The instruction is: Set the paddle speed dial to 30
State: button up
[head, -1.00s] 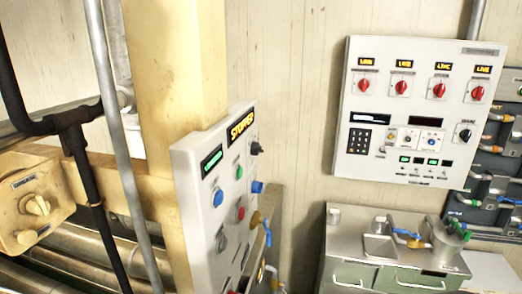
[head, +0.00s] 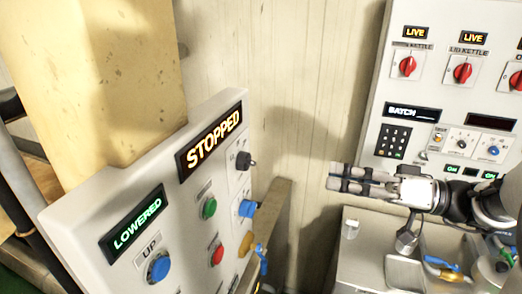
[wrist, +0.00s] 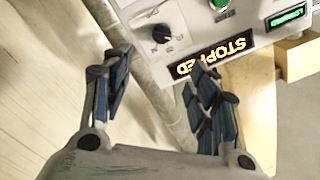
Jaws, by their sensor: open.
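A black dial (head: 244,160) sits at the upper right of the near control panel (head: 80,218), beside the lit STOPPED display (head: 210,141). Its label and scale are too small to read, so I cannot tell its setting or be sure it is the paddle speed dial. The black dial (wrist: 161,33) also shows in the wrist view, upside down, with small marks around it and its pointer unclear. My gripper (head: 338,178) is open and empty, to the right of the panel and apart from it. In the wrist view my gripper (wrist: 157,76) has its fingers spread below the dial.
The near panel also carries a blue UP button (head: 158,267), a green button (head: 209,208), a red button (head: 216,254) and a LOWERED display (head: 137,224). A wall panel (head: 400,72) with red switches stands behind my arm. A steel cabinet (head: 350,270) is below it.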

aim_at(254, 163)
jog(key=x, duration=1.7)
jog(key=shift+s+a+b, duration=0.1)
jog(key=shift+a+b, duration=0.15)
jog(key=shift+b, duration=0.15)
jog(key=c, duration=1.1)
